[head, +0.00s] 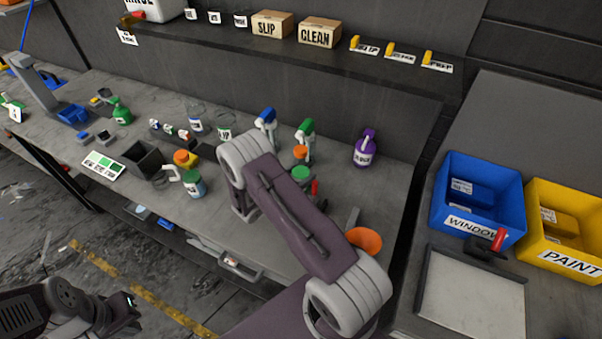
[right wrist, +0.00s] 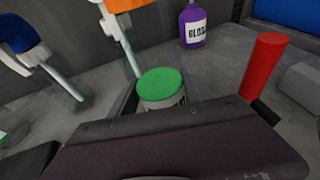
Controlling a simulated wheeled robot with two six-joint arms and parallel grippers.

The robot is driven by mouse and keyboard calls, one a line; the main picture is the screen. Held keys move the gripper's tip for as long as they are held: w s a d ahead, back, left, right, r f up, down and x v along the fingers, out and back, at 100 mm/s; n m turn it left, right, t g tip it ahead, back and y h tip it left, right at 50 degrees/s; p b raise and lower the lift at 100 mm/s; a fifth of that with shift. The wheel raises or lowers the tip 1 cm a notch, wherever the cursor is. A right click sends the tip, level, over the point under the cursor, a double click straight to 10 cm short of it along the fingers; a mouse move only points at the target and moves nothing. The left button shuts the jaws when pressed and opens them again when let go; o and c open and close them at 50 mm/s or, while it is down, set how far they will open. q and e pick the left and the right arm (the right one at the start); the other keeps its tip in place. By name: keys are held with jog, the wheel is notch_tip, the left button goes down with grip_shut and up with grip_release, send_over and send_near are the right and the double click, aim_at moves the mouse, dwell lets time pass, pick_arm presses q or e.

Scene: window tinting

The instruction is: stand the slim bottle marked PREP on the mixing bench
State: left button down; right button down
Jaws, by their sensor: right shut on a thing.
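A container with a round green cap (right wrist: 160,84) sits at my right gripper (right wrist: 160,106) in the right wrist view. The gripper is shut on it. A small part of its pale body shows, but no readable mark, so I cannot tell whether it is the PREP bottle. The green cap also shows in the head view (head: 301,173), beside my right arm, which hides most of that gripper. The grey bench (head: 338,190) runs along the wall beneath it. My left gripper (head: 125,310) is low at the left, away from the bench; its fingers are unclear.
A purple GLOSS bottle (head: 365,150), a green-topped sprayer (head: 305,132) and a blue-topped sprayer (head: 266,120) stand at the bench's back. A red upright cylinder (right wrist: 264,65) and an orange disc (head: 364,240) are nearby. Blue WINDOW (head: 480,222) and yellow PAINT bins stand right.

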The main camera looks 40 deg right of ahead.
jog(key=shift+f, duration=0.15)
jog(key=shift+c, duration=2.3)
grip_release()
